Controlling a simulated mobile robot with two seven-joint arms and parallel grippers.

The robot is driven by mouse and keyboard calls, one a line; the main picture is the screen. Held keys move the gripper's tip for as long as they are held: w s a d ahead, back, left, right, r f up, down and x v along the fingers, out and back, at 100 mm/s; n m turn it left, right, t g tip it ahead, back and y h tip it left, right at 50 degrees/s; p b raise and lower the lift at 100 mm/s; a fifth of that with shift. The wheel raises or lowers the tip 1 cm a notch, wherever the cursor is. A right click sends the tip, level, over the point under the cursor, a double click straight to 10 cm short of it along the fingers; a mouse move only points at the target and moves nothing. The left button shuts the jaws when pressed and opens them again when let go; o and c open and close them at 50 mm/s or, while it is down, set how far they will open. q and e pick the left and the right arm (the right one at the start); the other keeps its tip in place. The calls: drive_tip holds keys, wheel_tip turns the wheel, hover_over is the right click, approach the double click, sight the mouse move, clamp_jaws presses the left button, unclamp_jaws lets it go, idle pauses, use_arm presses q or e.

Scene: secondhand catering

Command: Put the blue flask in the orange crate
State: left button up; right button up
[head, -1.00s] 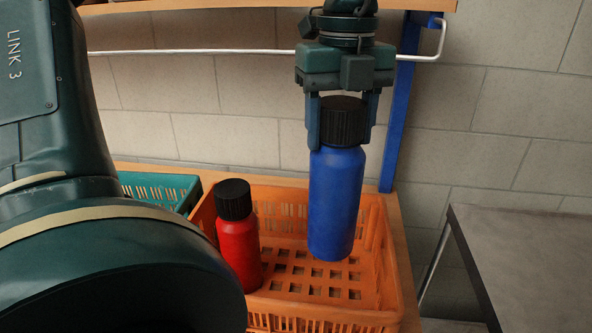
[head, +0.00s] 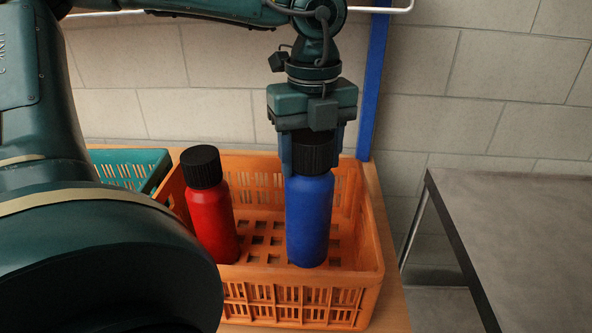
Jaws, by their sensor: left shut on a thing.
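The blue flask (head: 309,217) with a black ribbed cap is upright inside the orange crate (head: 300,292), in its right half. Its lower end is below the crate's rim and close to the floor; I cannot tell whether it touches. My left gripper (head: 313,160) points down and is shut on the flask's black cap. A red flask (head: 211,213) with a black cap stands in the crate's left part, apart from the blue one. My right gripper is not in view.
A teal crate (head: 131,167) stands behind and left of the orange crate, partly hidden by my arm. Both are on a wooden surface (head: 388,290). A blue post (head: 373,87) rises behind the crate. A grey table (head: 520,235) stands to the right, across a gap.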

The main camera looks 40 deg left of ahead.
sight(310, 185)
use_arm(q)
drive_tip(key=shift+f, duration=2.7)
drive_tip(key=shift+f+b, duration=0.25)
drive_tip(key=shift+b, duration=0.1)
drive_tip(key=o, duration=1.6)
drive_tip(key=shift+r, duration=0.1)
wheel_tip(310, 185, up, 12)
drive_tip(key=shift+r+p, duration=0.2)
drive_tip(key=shift+p, duration=0.4)
